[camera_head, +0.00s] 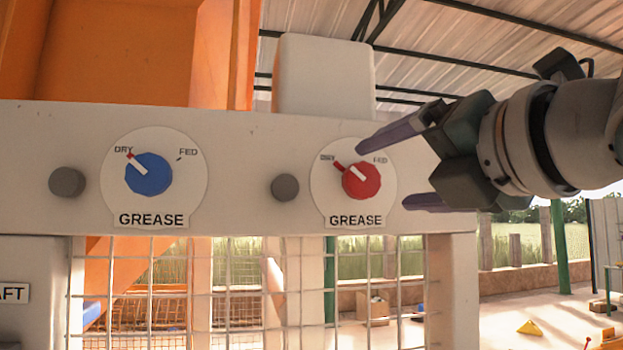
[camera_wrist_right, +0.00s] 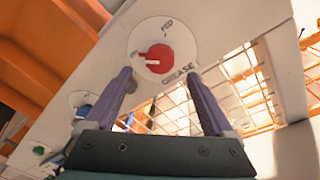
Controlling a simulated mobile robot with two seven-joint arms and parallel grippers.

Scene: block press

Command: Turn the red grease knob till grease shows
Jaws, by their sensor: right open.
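The red grease knob (camera_head: 361,181) sits on a round white dial marked DRY and FED, with a GREASE label below. Its pointer is toward DRY, at the upper left. A grey round button (camera_head: 285,187) is left of this dial. My right gripper (camera_head: 382,174) is open, its two purple fingers pointing left in front of the right side of the dial. In the right wrist view the red knob (camera_wrist_right: 152,57) lies ahead, beyond the open fingertips (camera_wrist_right: 158,72), with nothing between them. I cannot see any grease. My left gripper is not in view.
A blue grease knob (camera_head: 148,174) on a second dial is farther left, its pointer also at DRY. Another grey button (camera_head: 67,182) is at the far left. Wire mesh (camera_head: 250,290) hangs below the white beam (camera_head: 245,140). An orange housing (camera_head: 150,50) rises behind.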

